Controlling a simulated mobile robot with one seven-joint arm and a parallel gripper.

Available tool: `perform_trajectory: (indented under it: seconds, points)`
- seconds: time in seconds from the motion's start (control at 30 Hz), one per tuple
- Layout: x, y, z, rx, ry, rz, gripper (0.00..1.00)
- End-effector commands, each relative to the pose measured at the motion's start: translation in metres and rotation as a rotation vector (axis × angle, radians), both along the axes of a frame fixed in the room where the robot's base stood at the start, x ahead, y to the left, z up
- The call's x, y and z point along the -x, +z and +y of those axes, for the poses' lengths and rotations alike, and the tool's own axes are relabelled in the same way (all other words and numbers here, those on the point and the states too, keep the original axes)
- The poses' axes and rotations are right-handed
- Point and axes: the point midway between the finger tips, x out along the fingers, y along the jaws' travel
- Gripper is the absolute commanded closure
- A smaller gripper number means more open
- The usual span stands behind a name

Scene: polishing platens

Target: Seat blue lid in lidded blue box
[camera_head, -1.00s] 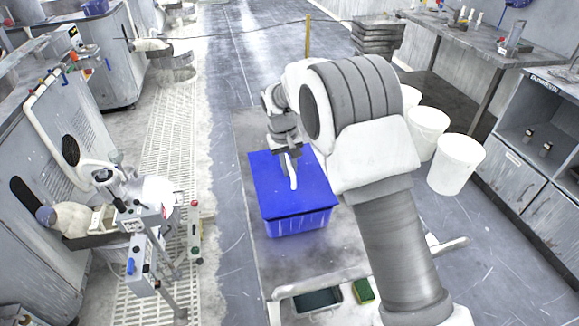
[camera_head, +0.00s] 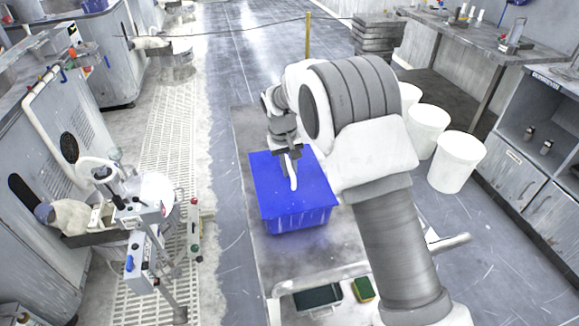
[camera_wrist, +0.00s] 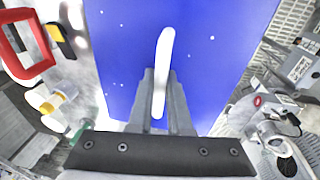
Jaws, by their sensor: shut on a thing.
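The blue lid (camera_head: 315,182) lies over the blue box (camera_head: 300,221) on the grey cart top, level as far as I can tell. No clear gap shows between lid and box at the front; the far side is not visible. A white upright handle (camera_head: 294,181) stands on the lid. My gripper (camera_head: 290,158) is above the lid and shut on this handle. In the wrist view the lid (camera_wrist: 220,50) fills the middle, and the gripper fingers (camera_wrist: 160,100) hold the white handle (camera_wrist: 165,55) between them.
The cart top (camera_head: 250,140) is bare behind the box. White buckets (camera_head: 456,162) stand at right. A polishing machine (camera_head: 145,215) stands at left.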

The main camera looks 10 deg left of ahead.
Motion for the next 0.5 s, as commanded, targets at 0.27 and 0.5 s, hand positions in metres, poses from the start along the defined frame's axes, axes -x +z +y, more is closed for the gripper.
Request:
perform_trajectory:
  seconds: [0.27,0.5]
  points:
    - [-0.0002,-0.0011,0.0000,0.000,0.000,-0.001,0.48]
    - [0.0002,-0.0017,-0.0001,0.000,0.000,0.001,0.48]
